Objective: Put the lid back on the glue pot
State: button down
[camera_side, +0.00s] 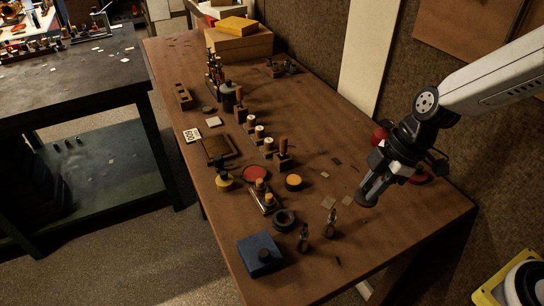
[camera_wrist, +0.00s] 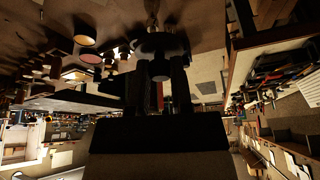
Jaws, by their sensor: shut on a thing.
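My gripper (camera_side: 372,192) hangs above the right part of the wooden bench, pointing down and tilted. In the wrist view my gripper (camera_wrist: 163,75) is shut on a dark round piece (camera_wrist: 160,43), which appears to be the lid. In the side view the lid is a small dark shape at the fingertips and hard to make out. A dark, round, open-topped pot (camera_side: 284,220), likely the glue pot, stands near the bench's front, left of and apart from my gripper. Its inside is too dark to read.
A blue box (camera_side: 260,254) sits at the bench's front corner. Small metal tools (camera_side: 303,240) stand beside the pot. A yellow-topped round tin (camera_side: 293,182) and a red disc (camera_side: 255,173) lie behind it.

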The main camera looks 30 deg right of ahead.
jog(key=w+a, duration=0.2)
jog(key=w, duration=0.7)
send_over(290, 180)
jog(key=d, duration=0.1)
jog(key=f, duration=0.4)
jog(key=shift+s+d, duration=0.2)
jog(key=shift+f, duration=0.15)
jog(key=shift+f, duration=2.95)
jog(key=shift+f, duration=0.25)
grip_release()
jog(key=shift+r, duration=0.2)
